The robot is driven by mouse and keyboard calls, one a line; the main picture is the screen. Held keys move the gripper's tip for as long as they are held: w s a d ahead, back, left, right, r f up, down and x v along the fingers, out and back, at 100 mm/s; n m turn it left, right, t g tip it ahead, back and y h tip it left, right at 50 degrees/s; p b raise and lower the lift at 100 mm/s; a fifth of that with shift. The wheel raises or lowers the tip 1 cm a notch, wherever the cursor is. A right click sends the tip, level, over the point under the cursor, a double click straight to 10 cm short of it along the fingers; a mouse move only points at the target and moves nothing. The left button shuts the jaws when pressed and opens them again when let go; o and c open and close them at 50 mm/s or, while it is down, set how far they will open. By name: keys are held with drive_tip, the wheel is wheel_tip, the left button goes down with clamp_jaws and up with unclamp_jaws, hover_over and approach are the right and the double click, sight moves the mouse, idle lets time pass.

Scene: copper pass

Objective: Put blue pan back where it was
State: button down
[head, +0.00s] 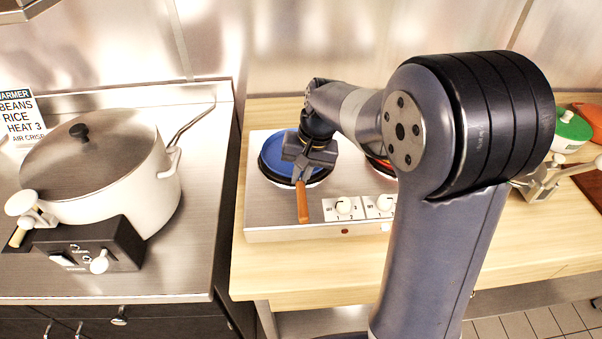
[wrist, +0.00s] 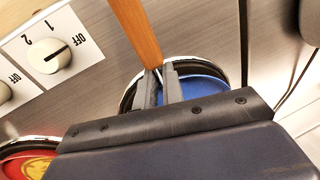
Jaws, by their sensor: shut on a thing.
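The blue pan (head: 272,160) sits over the left burner of the two-burner hot plate (head: 262,215). Its orange-brown wooden handle (head: 302,203) points toward the front edge. My gripper (head: 300,178) reaches down from above and is shut on the handle near the pan's rim. In the wrist view my gripper's fingers (wrist: 163,85) close around the base of the handle (wrist: 137,35), with part of the blue pan (wrist: 205,88) beyond them. The gripper hides much of the pan. I cannot tell whether the pan rests fully on the burner.
A red pan (wrist: 22,163) is on the right burner, mostly hidden by my arm in the head view. Control knobs (head: 343,205) line the hot plate's front. A large white lidded pot (head: 150,195) stands on the left counter. A green-lidded pot (head: 572,127) stands at right.

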drive_tip(key=shift+f, duration=0.15)
drive_tip(key=c, duration=1.5)
unclamp_jaws()
drive_tip(key=shift+c, duration=0.2)
drive_tip(key=v, duration=1.2)
drive_tip(key=shift+r, duration=0.2)
